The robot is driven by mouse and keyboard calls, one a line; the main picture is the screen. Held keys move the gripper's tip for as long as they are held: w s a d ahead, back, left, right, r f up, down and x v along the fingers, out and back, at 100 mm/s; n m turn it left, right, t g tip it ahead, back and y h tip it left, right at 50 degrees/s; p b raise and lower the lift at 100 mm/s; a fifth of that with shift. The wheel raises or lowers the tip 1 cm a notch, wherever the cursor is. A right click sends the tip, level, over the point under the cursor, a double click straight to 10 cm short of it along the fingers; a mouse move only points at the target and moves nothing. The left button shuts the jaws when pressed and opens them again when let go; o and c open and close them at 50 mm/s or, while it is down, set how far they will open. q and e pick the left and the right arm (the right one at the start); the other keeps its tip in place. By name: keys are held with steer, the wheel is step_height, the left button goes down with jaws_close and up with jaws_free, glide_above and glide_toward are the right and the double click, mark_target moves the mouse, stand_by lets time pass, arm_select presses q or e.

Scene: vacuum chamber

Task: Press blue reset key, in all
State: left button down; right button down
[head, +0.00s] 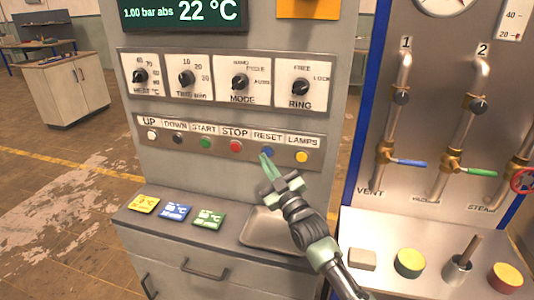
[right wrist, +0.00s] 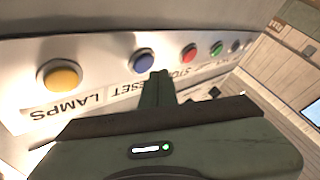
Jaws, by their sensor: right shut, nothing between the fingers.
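The blue RESET key (head: 267,152) sits in the row of buttons on the grey control panel, between the red STOP key (head: 236,147) and the yellow LAMPS key (head: 302,157). My left gripper is not in view.
The green START key (head: 205,142) is further left. Knobs (head: 240,82) sit above the keys. Below are a ledge with coloured cards (head: 175,211) and a metal tray (head: 262,232). A pipe panel with valves (head: 453,160) stands to the right.

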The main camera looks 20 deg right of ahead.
steer(key=shift+w+d, duration=0.1)
steer(key=shift+w+d, duration=0.15)
steer(key=shift+w, duration=0.1)
steer(key=shift+w+d+b, duration=0.25)
steer(key=shift+w+b, duration=0.1)
steer(key=shift+b, duration=0.1)
stand_by(0.9)
steer(key=shift+s, duration=0.1)
steer(key=shift+s+a+p, duration=0.5)
steer(key=shift+s+p, duration=0.1)
steer(key=shift+s, duration=0.05)
steer(key=s+a+p, duration=0.1)
steer(key=s, duration=0.1)
steer(key=s+a+p, duration=0.1)
steer(key=s+p, duration=0.1)
steer(key=shift+a, duration=0.4)
